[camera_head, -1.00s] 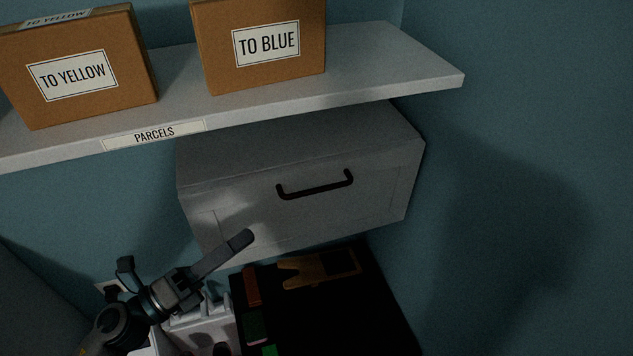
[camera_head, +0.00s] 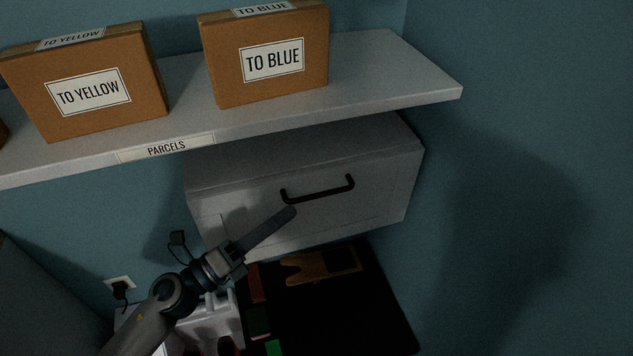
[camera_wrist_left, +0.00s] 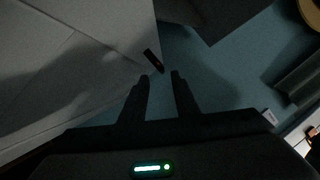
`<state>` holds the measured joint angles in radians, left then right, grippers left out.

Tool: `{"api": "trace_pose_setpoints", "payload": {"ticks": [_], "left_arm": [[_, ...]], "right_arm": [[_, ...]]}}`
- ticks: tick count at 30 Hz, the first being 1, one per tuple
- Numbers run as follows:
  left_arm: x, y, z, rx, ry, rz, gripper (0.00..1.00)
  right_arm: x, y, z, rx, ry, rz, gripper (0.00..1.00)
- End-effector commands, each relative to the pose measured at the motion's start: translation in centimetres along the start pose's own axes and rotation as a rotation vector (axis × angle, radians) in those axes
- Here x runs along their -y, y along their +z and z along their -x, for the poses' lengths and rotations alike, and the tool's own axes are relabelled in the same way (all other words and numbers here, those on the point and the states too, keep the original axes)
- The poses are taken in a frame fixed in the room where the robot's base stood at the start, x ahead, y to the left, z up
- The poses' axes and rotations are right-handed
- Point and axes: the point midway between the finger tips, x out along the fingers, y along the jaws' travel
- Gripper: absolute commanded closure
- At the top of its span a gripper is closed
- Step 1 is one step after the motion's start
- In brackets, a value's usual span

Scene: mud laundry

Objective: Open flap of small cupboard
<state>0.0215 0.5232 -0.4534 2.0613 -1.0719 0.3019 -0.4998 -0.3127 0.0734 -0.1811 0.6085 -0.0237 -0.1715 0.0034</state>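The small cupboard (camera_head: 240,180) is a pale grey box under the shelf, with its front flap (camera_head: 350,215) closed. A dark bar handle (camera_head: 318,190) sits near the flap's upper edge. My left gripper (camera_head: 288,214) reaches up from the lower left, its fingertips just below the handle's left end. In the left wrist view the handle (camera_wrist_left: 153,61) shows end-on as a short dark bar, just beyond the fingertips (camera_wrist_left: 160,77). The fingers are apart with nothing between them. No contact with the handle is visible. My right gripper is not in view.
A white shelf (camera_head: 370,80) above the cupboard carries the "TO YELLOW" box (camera_head: 125,110) and the "TO BLUE" box (camera_head: 215,60). Below is a dark surface (camera_head: 350,310) with a wooden piece (camera_head: 310,268). A blue wall (camera_head: 530,150) stands close on the right.

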Motion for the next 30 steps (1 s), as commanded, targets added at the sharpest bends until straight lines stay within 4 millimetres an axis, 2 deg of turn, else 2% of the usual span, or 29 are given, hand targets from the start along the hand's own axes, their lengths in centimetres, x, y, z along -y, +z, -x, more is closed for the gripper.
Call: {"api": "trace_pose_setpoints", "payload": {"ticks": [1, 6, 9, 12, 15, 21, 29, 30], "left_arm": [[0.4, 0.2, -1.1, 0.000, -0.002, 0.002, 0.72], [0.3, 0.2, -4.2, 0.001, -0.002, 0.002, 0.72], [0.3, 0.2, -5.8, 0.001, -0.002, 0.001, 0.72], [0.2, 0.1, -7.1, 0.000, -0.002, 0.001, 0.72], [0.1, 0.1, -8.1, 0.000, -0.002, 0.001, 0.72], [0.0, -0.1, -8.9, -0.001, -0.001, 0.001, 0.72], [0.0, -0.1, -9.0, -0.001, -0.001, 0.001, 0.72], [0.0, -0.1, -9.0, -0.001, -0.001, 0.001, 0.77]], "right_arm": [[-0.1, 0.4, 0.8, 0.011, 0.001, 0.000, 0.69], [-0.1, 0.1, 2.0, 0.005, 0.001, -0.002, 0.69], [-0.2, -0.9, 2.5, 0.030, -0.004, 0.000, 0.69], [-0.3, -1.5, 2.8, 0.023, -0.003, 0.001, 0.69], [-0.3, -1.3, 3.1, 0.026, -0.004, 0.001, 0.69], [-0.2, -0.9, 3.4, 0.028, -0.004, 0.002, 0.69], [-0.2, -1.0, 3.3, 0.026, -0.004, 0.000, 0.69], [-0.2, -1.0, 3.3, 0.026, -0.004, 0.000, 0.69]]}}
